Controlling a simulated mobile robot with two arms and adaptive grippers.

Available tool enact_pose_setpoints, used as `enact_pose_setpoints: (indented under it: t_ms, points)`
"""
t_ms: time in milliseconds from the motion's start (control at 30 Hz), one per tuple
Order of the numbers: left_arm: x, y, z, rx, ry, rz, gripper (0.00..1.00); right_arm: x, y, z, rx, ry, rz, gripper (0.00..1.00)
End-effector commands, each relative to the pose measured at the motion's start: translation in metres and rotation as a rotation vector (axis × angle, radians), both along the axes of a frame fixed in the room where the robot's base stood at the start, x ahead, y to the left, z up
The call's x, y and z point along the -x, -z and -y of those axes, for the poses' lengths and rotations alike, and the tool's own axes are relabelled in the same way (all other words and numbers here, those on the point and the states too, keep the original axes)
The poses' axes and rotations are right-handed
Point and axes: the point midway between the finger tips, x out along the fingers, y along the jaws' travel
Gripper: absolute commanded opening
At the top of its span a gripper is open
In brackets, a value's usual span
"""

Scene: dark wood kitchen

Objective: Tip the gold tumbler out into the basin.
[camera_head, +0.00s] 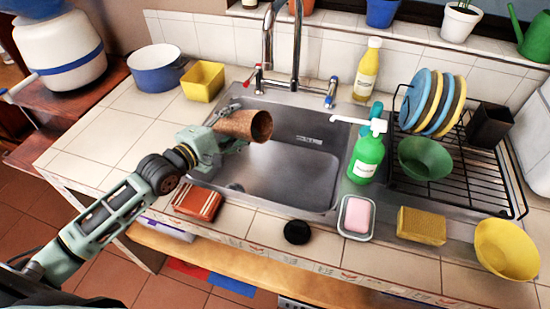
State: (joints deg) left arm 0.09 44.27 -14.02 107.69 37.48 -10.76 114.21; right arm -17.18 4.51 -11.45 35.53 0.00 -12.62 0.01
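The gold tumbler (238,124) looks coppery brown. It is tipped onto its side above the left part of the sink basin (285,178), with its dark open mouth facing right. My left gripper (226,118) comes in from the left and is shut around the tumbler's side. Nothing is visibly pouring from the mouth, and I cannot see whether anything is inside. The visible part of the basin floor is bare. My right gripper is not in view.
A tall faucet (297,45) stands behind the basin. A green soap bottle (367,155) and a dish rack (480,180) stand to its right. A soap dish (344,226), a sponge (421,226) and a black round object (297,232) lie along the front. The left counter tiles are mostly clear.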

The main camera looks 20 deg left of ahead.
Motion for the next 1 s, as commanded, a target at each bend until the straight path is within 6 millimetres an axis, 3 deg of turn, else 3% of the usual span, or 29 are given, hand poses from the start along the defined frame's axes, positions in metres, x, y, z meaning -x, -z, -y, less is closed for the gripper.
enact_pose_setpoints:
  t_ms: [367, 1000]
  points:
    - [-0.001, -0.002, 0.000, -0.058, 0.001, 0.026, 0.11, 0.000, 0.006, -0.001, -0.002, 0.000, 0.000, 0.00]
    - [0.002, -0.004, 0.009, -0.149, -0.001, 0.058, 0.11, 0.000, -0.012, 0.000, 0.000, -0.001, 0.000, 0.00]
